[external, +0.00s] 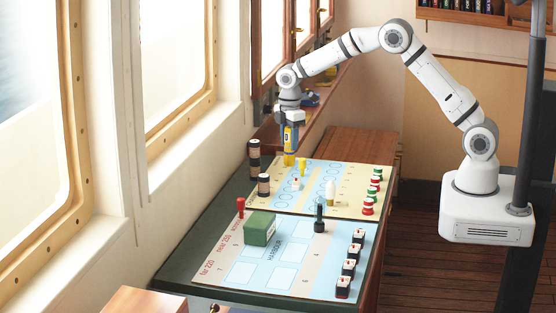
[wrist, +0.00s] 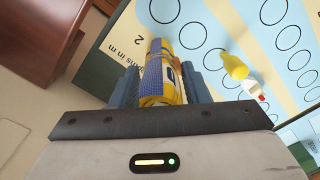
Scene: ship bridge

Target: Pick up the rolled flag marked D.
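A rolled flag (external: 289,153) in yellow and blue is upright at the back end of the pale chart board. In the wrist view the rolled flag (wrist: 158,72) lies between the two blue-grey fingers of my gripper (wrist: 160,84), with both fingers against its sides. A dark mark shows on its right side, but I cannot read the letter. In the external view my gripper (external: 290,122) points down and is around the flag's upper part. I cannot tell whether its lower end touches the table.
A yellow pawn (external: 301,168) and a white-and-red piece (external: 295,184) stand close by on the board. A green box (external: 259,228), a red pawn (external: 240,207) and a dark pawn (external: 319,219) are nearer the front. Windows line the left.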

